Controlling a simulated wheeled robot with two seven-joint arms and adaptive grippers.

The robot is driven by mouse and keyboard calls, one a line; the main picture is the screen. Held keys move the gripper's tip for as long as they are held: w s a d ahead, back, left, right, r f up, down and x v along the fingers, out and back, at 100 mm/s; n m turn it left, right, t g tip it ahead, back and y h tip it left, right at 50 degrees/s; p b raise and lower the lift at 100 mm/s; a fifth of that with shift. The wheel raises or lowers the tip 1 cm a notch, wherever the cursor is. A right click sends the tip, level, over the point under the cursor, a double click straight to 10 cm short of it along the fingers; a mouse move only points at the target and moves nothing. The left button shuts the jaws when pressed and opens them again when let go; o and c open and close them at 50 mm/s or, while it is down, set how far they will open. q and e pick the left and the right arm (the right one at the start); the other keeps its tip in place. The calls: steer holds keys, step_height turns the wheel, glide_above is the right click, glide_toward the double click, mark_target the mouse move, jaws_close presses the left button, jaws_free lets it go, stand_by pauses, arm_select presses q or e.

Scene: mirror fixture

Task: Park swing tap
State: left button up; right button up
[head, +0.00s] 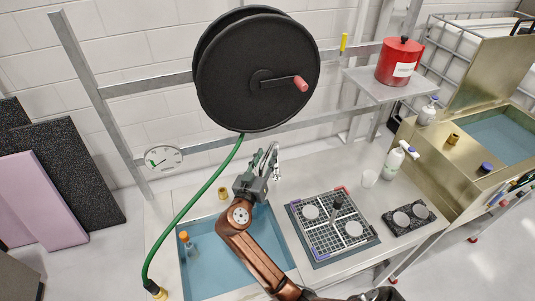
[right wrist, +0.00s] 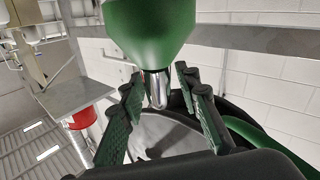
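The chrome tap (head: 276,165) stands at the back edge of the blue-bottomed sink (head: 208,284), with part of it hidden by my right gripper. My right gripper (head: 265,157) is right at the tap, its fingers pointing up and away. In the right wrist view the two green-padded fingers (right wrist: 158,104) are apart. A green body (right wrist: 150,28) with a chrome tip (right wrist: 155,88) shows close in front of the camera, the tip between the fingers with gaps at its sides. I cannot tell which part this is. My left gripper is not in view.
A black hose reel (head: 225,75) hangs behind and above, its green hose (head: 190,207) dropping to the left. An orange-capped bottle (head: 188,245) stands in the sink. A gridded tray (head: 325,245), white pump bottle (head: 394,160) and red pot (head: 398,62) are at the right.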

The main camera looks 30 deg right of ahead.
steer(key=shift+w+d, duration=0.5)
steer(key=shift+d, duration=0.05)
steer(key=shift+c, duration=0.5)
jaws_close()
